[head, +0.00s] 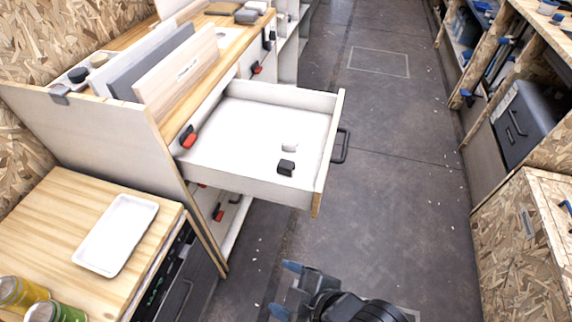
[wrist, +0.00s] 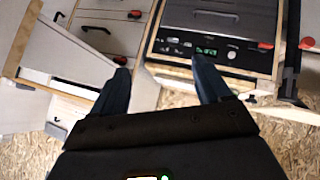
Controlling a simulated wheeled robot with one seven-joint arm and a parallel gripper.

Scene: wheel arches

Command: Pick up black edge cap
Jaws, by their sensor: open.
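A small black block (head: 286,167), which looks like the black edge cap, lies on the white floor of the open drawer (head: 262,188), near its front. A small white piece (head: 289,146) lies just behind it. My gripper (head: 285,290) is low at the bottom of the head view, in front of and below the drawer, apart from it. Its two blue fingers are spread and empty. In the wrist view my gripper (wrist: 161,70) also shows open, with nothing between the fingers. I cannot pick out the black cap in the wrist view.
A grey clip (head: 59,95) sits on the side panel's top edge. A white tray (head: 116,235) and cans (head: 22,294) stand on the left counter. A black appliance (wrist: 207,45) faces the wrist camera. The aisle floor (head: 385,180) is clear.

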